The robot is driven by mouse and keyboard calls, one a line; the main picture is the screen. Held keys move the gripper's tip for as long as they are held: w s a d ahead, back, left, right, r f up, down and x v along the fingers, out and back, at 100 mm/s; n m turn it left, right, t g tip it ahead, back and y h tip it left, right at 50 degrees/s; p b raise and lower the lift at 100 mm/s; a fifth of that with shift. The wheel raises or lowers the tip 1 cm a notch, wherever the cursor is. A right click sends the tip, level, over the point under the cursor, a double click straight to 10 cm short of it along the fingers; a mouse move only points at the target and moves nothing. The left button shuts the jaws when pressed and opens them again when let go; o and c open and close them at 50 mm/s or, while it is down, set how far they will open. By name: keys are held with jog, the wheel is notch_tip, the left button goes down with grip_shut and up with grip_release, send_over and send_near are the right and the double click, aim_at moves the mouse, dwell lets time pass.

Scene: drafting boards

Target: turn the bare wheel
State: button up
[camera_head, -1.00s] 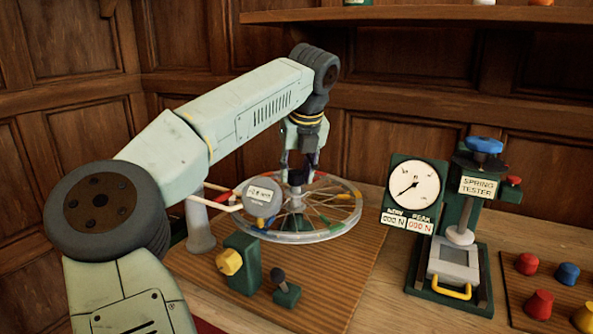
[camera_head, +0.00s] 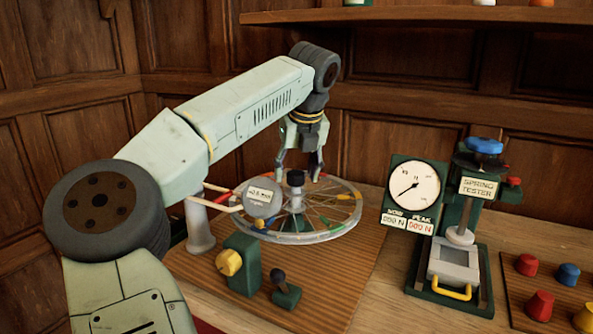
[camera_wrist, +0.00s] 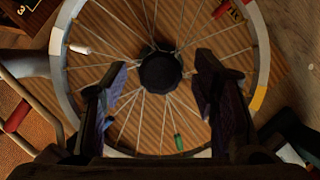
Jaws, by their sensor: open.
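The bare wheel (camera_head: 335,228) lies flat on its stand, a pale rim with thin spokes and several coloured pieces on the spokes and rim. Its dark hub knob (camera_head: 296,178) stands up at the centre. The wheel's rim (camera_wrist: 262,60) and the knob (camera_wrist: 160,71) also show in the wrist view. My gripper (camera_head: 300,178) is above the wheel with its fingers pointing down. In the wrist view my gripper's fingers (camera_wrist: 162,78) are apart, one on each side of the knob, with visible gaps. Nothing is held.
A round dial gauge (camera_head: 262,197) sits at the wheel's left edge. A green block with a yellow knob (camera_head: 229,262) and a small black lever (camera_head: 279,276) stand in front. The spring tester (camera_head: 460,240) stands to the right, beside several coloured knobs (camera_head: 541,305). Wood panelling closes the back.

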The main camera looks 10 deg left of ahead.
jog(key=v, duration=1.1)
jog(key=shift+s+r, duration=0.2)
jog(key=shift+r, duration=0.05)
